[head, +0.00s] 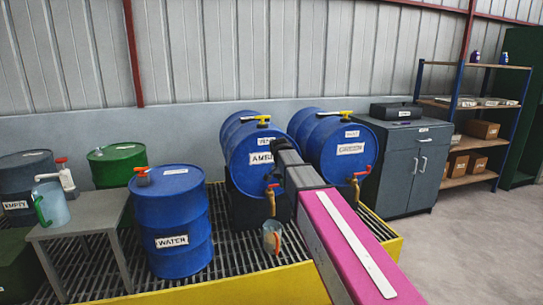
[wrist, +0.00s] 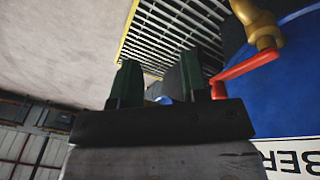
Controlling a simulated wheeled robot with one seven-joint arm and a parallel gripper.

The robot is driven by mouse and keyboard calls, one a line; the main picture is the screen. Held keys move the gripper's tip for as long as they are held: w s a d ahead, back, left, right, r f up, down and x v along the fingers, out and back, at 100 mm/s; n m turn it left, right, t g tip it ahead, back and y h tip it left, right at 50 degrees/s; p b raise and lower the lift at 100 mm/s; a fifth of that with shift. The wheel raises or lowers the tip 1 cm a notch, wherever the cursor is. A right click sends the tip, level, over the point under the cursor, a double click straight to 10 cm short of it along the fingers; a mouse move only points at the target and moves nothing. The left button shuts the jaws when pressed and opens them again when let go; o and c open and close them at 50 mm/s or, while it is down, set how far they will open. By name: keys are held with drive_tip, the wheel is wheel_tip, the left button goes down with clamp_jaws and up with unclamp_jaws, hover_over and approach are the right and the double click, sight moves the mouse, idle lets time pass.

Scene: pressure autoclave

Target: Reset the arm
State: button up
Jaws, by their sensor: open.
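My gripper (wrist: 160,82) is open in the wrist view, its two dark green fingers apart. A small pale blue patch shows between the fingers, too little to identify. In the head view my arm reaches from the lower right towards the blue drum labelled AMBER (head: 242,150); the fingertips cannot be made out there. In the wrist view a brass tap (wrist: 258,25) with a red lever (wrist: 245,68) is to the right of the fingers, with a gap between. The drum (wrist: 300,50) and part of its label are also at the right.
A clear jug (head: 272,237) is below the AMBER drum's tap. A second lying drum (head: 345,165) is to its right. A blue WATER drum (head: 172,215) stands left. A grey table (head: 90,215) holds another jug (head: 52,205). The floor (head: 470,250) at right is clear.

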drive_tip(key=s+d+f+n+y, duration=0.1)
drive_tip(key=s+d+f+n, duration=0.2)
drive_tip(key=s+d+f, duration=0.3)
drive_tip(key=s+d+f+n+y, duration=0.1)
drive_tip(key=s+d+f+n, duration=0.3)
drive_tip(key=s+f, duration=1.2)
drive_tip(key=shift+s+d+f+y, duration=0.3)
drive_tip(key=shift+s+d+f, duration=0.1)
drive_tip(key=shift+s+d, duration=0.65)
